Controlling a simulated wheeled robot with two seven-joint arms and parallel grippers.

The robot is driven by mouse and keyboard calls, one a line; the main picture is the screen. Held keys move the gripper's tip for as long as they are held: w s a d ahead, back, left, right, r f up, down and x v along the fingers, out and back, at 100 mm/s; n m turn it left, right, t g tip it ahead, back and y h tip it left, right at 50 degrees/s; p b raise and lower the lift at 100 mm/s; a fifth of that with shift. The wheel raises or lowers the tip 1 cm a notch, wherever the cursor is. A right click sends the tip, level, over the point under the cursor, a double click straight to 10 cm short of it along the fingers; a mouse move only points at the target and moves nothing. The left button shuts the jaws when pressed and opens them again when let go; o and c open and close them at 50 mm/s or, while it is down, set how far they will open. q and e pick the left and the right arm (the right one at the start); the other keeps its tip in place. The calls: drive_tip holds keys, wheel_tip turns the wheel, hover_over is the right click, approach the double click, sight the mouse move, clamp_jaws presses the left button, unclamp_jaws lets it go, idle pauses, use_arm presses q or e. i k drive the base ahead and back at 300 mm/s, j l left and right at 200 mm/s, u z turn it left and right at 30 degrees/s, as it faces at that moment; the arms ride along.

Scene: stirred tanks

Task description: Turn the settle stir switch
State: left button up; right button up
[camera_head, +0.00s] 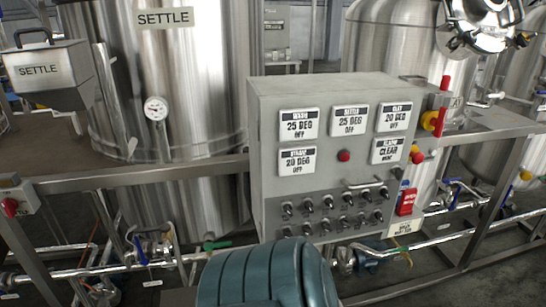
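The tank marked SETTLE (190,85) stands at the left behind a rail, with a round dial gauge on its front. The grey control panel (258,170) stands right of it. Its SETTLE display (349,120) reads 25 DEG, OFF. Rows of small black toggle switches (325,224) sit on its lower front; their labels are too small to read. A grey box with a red knob (10,207) is cut by the left edge. I cannot tell which control is the settle stir switch. Neither gripper is in view.
A metal rail (150,174) runs before the tank. A ribbed teal housing (265,275) fills the bottom centre. Red and yellow knobs (432,121) and a red box (406,202) are at the panel's right. Pipes (120,268) and valves run low across the front.

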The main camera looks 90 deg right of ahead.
sight(308, 205)
drive_tip(key=z, duration=3.2)
